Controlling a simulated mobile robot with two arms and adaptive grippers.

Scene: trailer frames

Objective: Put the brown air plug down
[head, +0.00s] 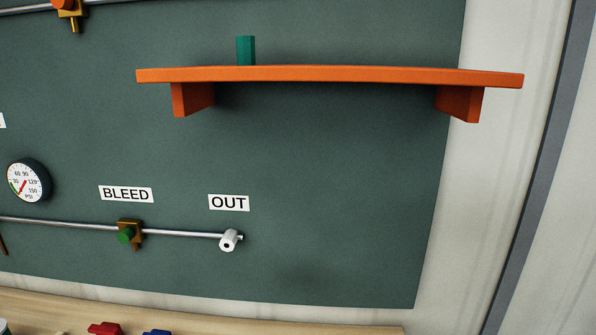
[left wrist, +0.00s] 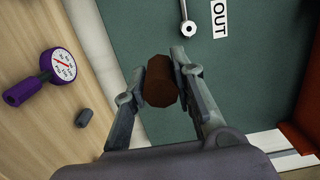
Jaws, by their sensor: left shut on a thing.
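The brown air plug (left wrist: 161,88), a short dark brown faceted piece, is between the fingers of my left gripper (left wrist: 158,72) in the left wrist view. The gripper is shut on it. The wooden bench top (left wrist: 35,130) lies left of the plug in that view, and the green panel lies to the right. I cannot tell how high the plug is above the bench. Neither gripper nor the brown plug shows in the head view.
The wrist view shows a purple gauge (left wrist: 48,75) and a grey cylinder (left wrist: 83,118) on the bench. The head view shows an orange shelf (head: 330,74) bearing a green block (head: 246,51), and a pipe's white end (head: 229,241) below the OUT label (head: 228,202).

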